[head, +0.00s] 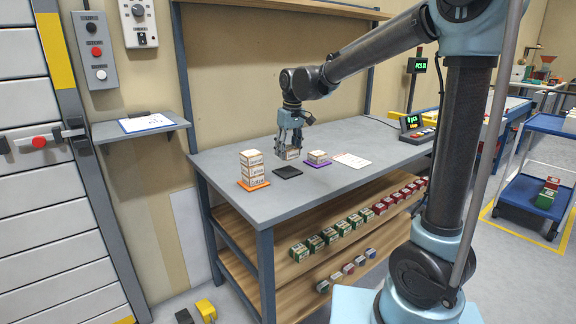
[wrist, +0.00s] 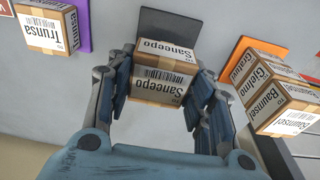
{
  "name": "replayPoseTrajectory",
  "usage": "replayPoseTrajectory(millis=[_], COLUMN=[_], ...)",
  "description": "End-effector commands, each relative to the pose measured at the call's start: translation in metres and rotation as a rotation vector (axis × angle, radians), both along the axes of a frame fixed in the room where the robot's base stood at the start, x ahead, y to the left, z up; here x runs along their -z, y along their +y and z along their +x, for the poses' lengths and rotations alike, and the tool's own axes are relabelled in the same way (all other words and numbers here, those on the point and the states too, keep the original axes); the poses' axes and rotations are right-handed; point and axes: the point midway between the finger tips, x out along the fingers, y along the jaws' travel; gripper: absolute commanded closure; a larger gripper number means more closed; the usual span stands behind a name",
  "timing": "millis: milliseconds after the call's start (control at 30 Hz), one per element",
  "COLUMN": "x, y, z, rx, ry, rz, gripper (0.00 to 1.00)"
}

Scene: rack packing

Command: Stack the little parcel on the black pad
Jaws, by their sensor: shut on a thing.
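My gripper (head: 291,142) points down over the grey table and is shut on a little parcel (head: 292,154). In the wrist view the parcel (wrist: 164,82) is a brown box with white labels reading "Saneepo", held between the two fingers (wrist: 165,95). The black pad (head: 287,172) lies flat on the table, and nothing shows on it in the head view. The held parcel is beside the pad, toward the back. In the wrist view the pad (wrist: 172,24) is partly hidden behind the parcel. I cannot tell whether the parcel touches the table.
Left of the black pad, a stack of several parcels (head: 252,168) stands on an orange pad (head: 243,185). To the right, one parcel (head: 317,156) sits on a purple pad (head: 323,163). A white paper (head: 352,160) lies further right. Lower shelves hold small boxes (head: 330,236).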

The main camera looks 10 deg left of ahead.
Motion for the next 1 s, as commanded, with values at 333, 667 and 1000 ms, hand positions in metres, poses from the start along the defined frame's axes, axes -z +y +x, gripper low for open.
replayPoseTrajectory(millis=[333,667,1000], x=[0.035,0.055,0.056], y=[0.003,0.003,0.003], z=[-0.002,-0.002,-0.002], rx=[-0.005,-0.005,-0.004], ry=[0.000,0.000,0.000], rz=[0.000,0.000,0.000], gripper=[0.77,0.77,0.32])
